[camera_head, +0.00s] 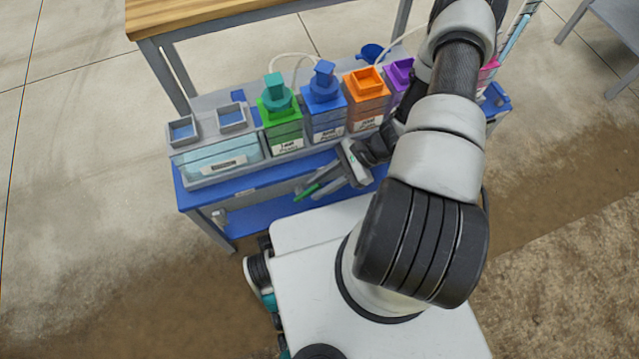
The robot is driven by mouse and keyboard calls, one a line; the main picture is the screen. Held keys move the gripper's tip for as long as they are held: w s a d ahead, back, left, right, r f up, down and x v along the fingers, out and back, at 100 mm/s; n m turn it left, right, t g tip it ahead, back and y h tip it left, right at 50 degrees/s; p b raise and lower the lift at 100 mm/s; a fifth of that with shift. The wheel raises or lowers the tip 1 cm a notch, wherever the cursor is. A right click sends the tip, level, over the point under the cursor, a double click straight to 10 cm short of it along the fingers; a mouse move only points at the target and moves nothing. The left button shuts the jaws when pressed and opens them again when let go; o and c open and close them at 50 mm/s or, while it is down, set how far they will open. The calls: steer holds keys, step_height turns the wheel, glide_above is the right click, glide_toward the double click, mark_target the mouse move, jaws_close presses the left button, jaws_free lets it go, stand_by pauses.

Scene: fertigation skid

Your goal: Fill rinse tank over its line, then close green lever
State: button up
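A clear tank with pale blue liquid and a white label (222,162) stands at the left end of the blue skid; its label is too small to read, and I cannot tell its fill line. It has two square openings on top. A green lever (306,192) sticks out at the skid's front edge, below the green and blue tanks. My gripper (328,184) is beside the lever at the front edge, pointing down and left. I cannot tell whether its fingers touch the lever or how far apart they are.
A green tank (283,132), a blue tank (326,117), an orange tank (367,92) and a purple tank (399,73) stand in a row on the skid. My arm hides part of the right end. A wooden-topped bench (190,14) stands behind. Bare floor lies to the left.

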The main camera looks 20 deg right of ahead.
steer(key=p+v, duration=0.3)
steer(key=v, duration=1.4)
steer(key=shift+d, duration=0.2)
steer(key=shift+r, duration=0.15)
